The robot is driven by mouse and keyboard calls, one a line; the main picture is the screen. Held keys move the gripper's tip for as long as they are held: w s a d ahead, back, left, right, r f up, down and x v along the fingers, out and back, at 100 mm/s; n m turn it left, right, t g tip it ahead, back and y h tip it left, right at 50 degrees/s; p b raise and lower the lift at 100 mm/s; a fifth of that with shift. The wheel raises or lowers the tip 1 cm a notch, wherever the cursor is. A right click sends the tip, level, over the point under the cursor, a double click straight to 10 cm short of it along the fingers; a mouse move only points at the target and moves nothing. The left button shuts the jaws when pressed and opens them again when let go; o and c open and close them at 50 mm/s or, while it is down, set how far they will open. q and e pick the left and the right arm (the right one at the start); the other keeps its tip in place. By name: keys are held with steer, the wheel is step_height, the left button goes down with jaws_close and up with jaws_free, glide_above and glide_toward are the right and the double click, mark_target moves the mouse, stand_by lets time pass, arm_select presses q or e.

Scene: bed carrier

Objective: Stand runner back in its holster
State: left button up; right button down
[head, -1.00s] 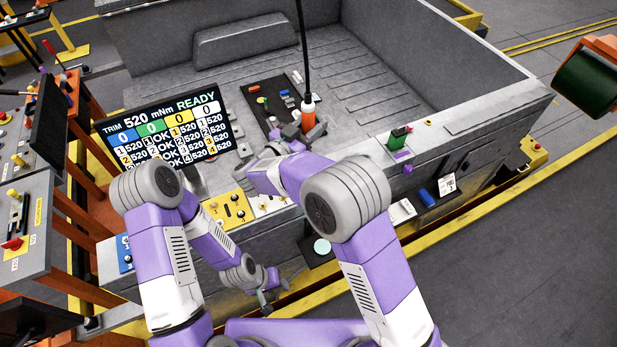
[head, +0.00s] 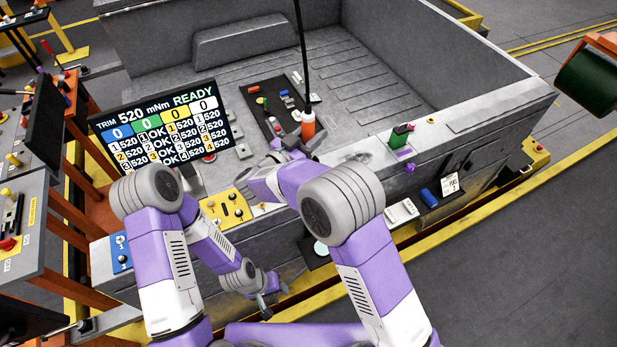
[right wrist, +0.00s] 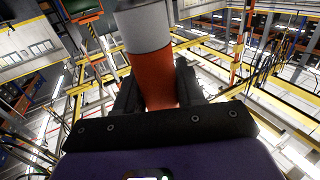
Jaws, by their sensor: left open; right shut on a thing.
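The runner (head: 308,125) is an orange and white tool hanging upright on a black cable over the near edge of the truck bed. My right gripper (head: 291,138) is shut on its orange body; the right wrist view shows the runner (right wrist: 156,70) between both fingers (right wrist: 157,88). Its lower end is hidden. My left gripper (head: 267,306) is open and empty, low in front of the bed's side. I cannot tell which fixture is the holster; a dark bracket with a pale round disc (head: 321,248) sits on the bed's side, partly behind my right arm.
A screen (head: 165,125) reading "520 mNm READY" stands left of my right gripper. A black tray (head: 272,100) with small parts lies in the bed. Yellow (head: 226,208) and blue (head: 121,252) numbered panels are at left.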

steer(key=shift+f+b, duration=0.85)
steer(key=shift+f, duration=0.55)
steer(key=shift+f+b, duration=0.4)
steer(key=shift+f, duration=0.2)
steer(key=c, duration=0.7)
jaws_free()
steer(key=shift+o, duration=0.5)
steer(key=shift+f, duration=0.1)
steer(key=v, duration=0.7)
steer(key=shift+s+b, duration=0.2)
steer(key=shift+b, duration=0.1)
steer(key=shift+a, duration=0.15)
